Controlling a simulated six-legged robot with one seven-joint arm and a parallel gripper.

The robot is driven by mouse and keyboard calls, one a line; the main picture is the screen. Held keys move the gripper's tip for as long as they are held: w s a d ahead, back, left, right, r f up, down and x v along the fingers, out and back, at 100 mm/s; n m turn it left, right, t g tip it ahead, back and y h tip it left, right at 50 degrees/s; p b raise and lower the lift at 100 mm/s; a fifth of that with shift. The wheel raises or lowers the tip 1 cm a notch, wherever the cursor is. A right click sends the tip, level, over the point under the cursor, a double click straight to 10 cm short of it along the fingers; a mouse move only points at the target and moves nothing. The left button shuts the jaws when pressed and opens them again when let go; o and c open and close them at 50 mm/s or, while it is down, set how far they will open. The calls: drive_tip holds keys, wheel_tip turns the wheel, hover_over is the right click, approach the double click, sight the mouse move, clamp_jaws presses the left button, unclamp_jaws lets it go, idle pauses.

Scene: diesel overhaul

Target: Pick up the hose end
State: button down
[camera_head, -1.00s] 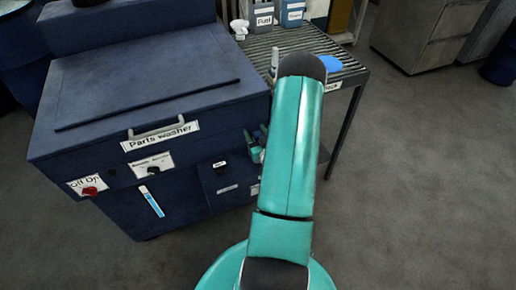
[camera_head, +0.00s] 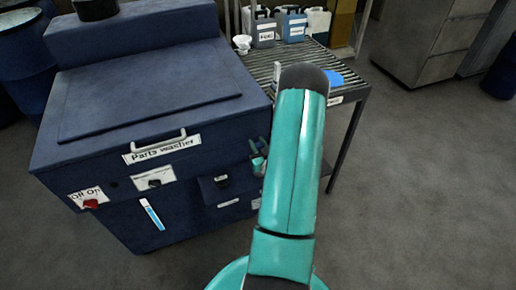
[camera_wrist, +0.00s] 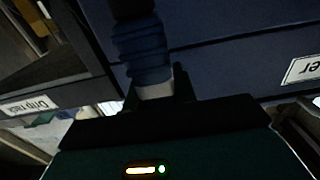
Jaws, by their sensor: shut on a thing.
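The hose end (camera_wrist: 143,50) is a dark, ribbed, bluish piece with a pale tip, near the top middle of the wrist view. My gripper (camera_wrist: 156,90) is shut on it around the pale tip, with a dark finger on each side. The upper part of the hose runs out of the top of that view into shadow. In the head view my gripper (camera_head: 259,158) shows only in part, beside the right side of the parts washer (camera_head: 95,165); my arm hides much of it, and I cannot make out the hose there.
The drip rack (camera_head: 345,84) stands right of the washer, with a blue item (camera_head: 334,77) on it and several jugs (camera_head: 291,26) behind. A grey cabinet (camera_head: 430,40) stands at the back right. The floor (camera_head: 420,190) at right is clear.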

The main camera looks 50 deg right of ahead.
drive_tip(key=shift+r, duration=8)
drive_tip(key=shift+s+a, duration=0.1)
